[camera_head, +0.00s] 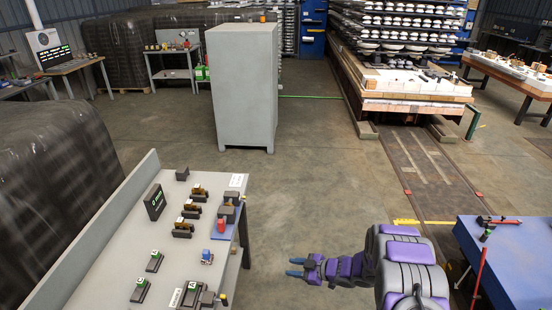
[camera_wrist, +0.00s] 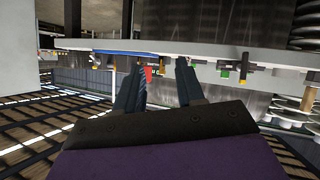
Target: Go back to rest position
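My gripper (camera_head: 290,267) points left on my purple and black arm, low in the middle of the head view. It is over the floor gap, right of the grey workbench (camera_head: 110,250) and apart from it. In the wrist view my gripper (camera_wrist: 160,66) shows two dark blue fingers spread apart. Nothing is held between them. A small red thing (camera_wrist: 149,74) shows behind the gap between the fingers, in the background.
The workbench holds small black and orange devices (camera_head: 183,228) and a red item (camera_head: 221,225). A blue table (camera_head: 510,265) stands right of my arm. A grey cabinet (camera_head: 243,85) stands ahead. The concrete floor (camera_head: 320,190) between is clear.

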